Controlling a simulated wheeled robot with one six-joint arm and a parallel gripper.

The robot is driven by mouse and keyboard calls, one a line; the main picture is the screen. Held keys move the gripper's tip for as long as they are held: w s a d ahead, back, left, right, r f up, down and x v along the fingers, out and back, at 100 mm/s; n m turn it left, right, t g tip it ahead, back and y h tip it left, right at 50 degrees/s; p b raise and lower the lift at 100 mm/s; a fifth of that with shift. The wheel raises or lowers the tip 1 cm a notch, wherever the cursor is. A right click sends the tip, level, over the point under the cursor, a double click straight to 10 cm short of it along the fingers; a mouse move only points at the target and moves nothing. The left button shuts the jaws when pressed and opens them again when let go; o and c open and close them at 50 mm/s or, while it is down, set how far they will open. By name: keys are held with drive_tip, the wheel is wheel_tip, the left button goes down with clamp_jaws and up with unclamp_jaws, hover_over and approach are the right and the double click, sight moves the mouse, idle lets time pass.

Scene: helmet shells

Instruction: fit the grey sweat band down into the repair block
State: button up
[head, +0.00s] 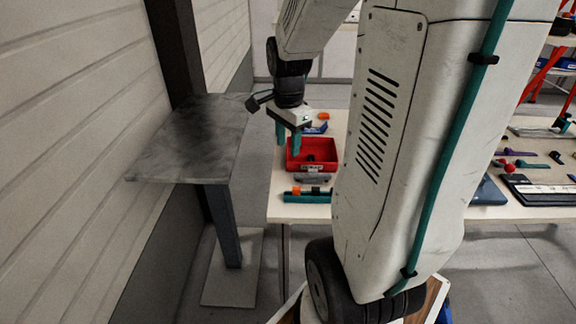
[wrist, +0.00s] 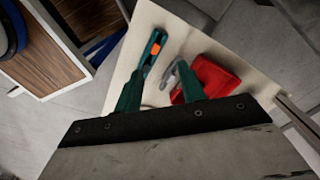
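My gripper (head: 288,146) hangs over the left end of the table, its two teal fingers apart with nothing between them. The fingers also show spread in the wrist view (wrist: 158,72). A small grey piece, which looks like the grey sweat band (head: 313,179), lies on the table in front of the red bin. In the wrist view the grey band (wrist: 169,77) appears curved, partly hidden by the right finger. A long teal block with an orange piece, perhaps the repair block (head: 312,198), lies near the table's front edge; it also shows in the wrist view (wrist: 148,62), apart from the band.
Blue and orange items (head: 318,128) lie farther back. A dark-topped stand (head: 165,165) is left of the table. More tools and a dark tray (head: 540,191) are at the right.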

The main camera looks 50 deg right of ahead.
sight(313, 170)
drive_tip(key=d+f+m, duration=0.2)
drive_tip(key=d, duration=0.1)
drive_tip(key=d+f+m, duration=0.3)
drive_tip(key=d, duration=0.1)
drive_tip(key=s+d+f+m, duration=0.1)
drive_tip(key=d+f+m, duration=0.1)
drive_tip(key=d, duration=0.1)
drive_tip(key=shift+d+f+m, duration=0.15)
drive_tip(key=shift+f+m, duration=0.15)
drive_tip(key=shift+m, duration=0.3)
wheel_tip(313, 170, down, 8)
drive_tip(key=shift+w+d+f, duration=0.1)
drive_tip(key=shift+w+d, duration=0.05)
clamp_jaws()
